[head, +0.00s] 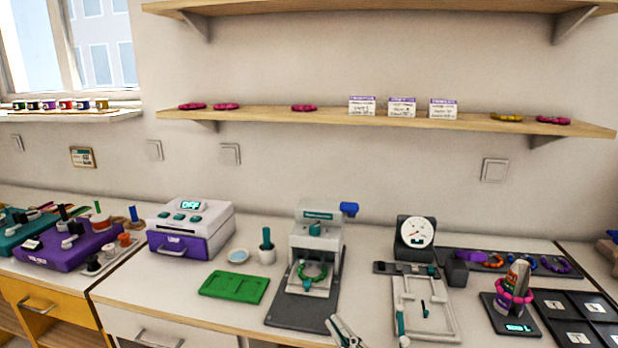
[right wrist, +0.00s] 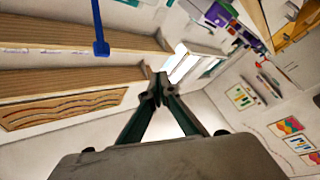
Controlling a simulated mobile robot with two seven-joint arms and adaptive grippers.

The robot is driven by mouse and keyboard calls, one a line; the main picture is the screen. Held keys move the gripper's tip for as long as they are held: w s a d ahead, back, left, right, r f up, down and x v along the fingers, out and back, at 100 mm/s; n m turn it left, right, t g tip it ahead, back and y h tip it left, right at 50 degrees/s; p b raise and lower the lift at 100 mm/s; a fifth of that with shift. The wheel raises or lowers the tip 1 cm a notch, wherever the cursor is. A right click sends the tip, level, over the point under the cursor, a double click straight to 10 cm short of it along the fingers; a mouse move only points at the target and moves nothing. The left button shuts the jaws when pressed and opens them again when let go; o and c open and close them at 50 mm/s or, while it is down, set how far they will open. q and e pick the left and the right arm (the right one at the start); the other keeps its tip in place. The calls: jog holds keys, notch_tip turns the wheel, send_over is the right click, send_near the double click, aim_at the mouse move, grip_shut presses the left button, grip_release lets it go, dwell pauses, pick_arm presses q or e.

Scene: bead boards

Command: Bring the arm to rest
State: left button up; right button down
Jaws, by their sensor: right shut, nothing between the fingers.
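My right gripper (head: 334,321) shows at the bottom edge of the head view, in front of the dark base of a white press. Its fingers are shut with nothing between them. In the right wrist view the gripper (right wrist: 158,88) has its two dark fingers meeting at the tips, empty. That view looks tilted across the room, with shelves and wall behind the fingers. My left gripper is not in view.
The white press (head: 318,236) holds a green bead ring. A green tray (head: 234,287) lies left of it, and a white jig (head: 424,305) lies right. A purple-and-white machine (head: 190,228) stands further left. A shelf (head: 290,117) runs above the counter.

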jog(key=s+d+f+m+g+h, duration=0.1)
jog(key=s+d+f+m+h, duration=0.25)
jog(key=f, duration=0.45)
jog(key=s+d+f+m+g+h, duration=0.2)
jog(key=d+f+m, duration=0.15)
jog(key=f, duration=0.55)
pick_arm(q)
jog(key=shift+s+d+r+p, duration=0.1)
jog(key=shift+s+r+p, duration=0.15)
jog(key=shift+p, duration=0.45)
pick_arm(e)
jog(key=s+d+f+m+g+h, duration=0.1)
jog(key=s+d+f+g, duration=0.1)
jog(key=s+f, duration=0.5)
jog(key=s+d+f+m+g+h, duration=0.2)
jog(key=s+d+f, duration=0.3)
jog(key=s+f, duration=0.2)
jog(key=shift+d+f+g, duration=0.3)
jog(key=shift+f+g, duration=0.1)
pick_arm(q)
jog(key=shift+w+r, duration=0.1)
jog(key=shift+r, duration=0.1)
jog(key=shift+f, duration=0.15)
